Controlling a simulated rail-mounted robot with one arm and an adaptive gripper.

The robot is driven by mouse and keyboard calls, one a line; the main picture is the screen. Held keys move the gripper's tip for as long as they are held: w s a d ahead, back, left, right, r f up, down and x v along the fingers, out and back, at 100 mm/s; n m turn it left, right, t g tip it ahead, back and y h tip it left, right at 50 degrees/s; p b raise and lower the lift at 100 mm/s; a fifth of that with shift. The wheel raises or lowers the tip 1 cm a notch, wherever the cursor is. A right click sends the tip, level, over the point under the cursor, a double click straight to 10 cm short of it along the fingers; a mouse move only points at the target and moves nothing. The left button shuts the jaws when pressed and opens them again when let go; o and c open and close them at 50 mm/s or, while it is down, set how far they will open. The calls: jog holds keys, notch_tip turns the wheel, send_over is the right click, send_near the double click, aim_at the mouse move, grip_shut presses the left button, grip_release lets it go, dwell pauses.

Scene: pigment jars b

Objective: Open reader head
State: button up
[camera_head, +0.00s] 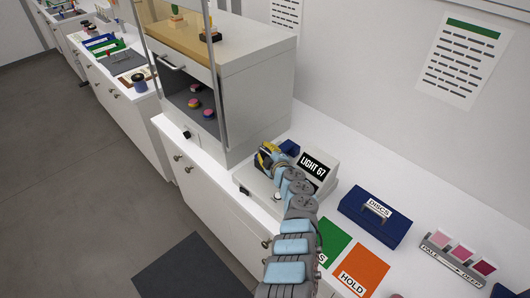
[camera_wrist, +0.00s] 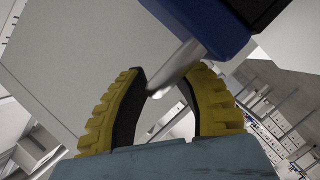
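The reader (camera_head: 300,172) is a pale box on the counter with a black display reading "LIGHT 67". A blue part (camera_head: 290,148) shows behind my gripper, at the reader's left. In the wrist view a blue and dark block (camera_wrist: 215,25) fills the top, with a metal rod (camera_wrist: 180,62) running down from it. My gripper (camera_wrist: 167,78) has two yellow fingers with dark inner pads, one on each side of the rod's lower end. The fingers are apart, but I cannot tell whether they press on the rod. My gripper (camera_head: 268,155) and arm hide part of the reader in the head view.
A blue "DISCS" box (camera_head: 365,222) with a handle stands to the right. A green card (camera_head: 332,243) and an orange "HOLD" card (camera_head: 361,270) lie in front of it. A pink sample rack (camera_head: 458,257) is farther right. A tall cabinet (camera_head: 255,85) stands close on the left.

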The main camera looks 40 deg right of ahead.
grip_shut()
dwell(0.3)
jog(key=shift+r+p, duration=0.25)
jog(key=shift+p, duration=0.05)
dwell(0.4)
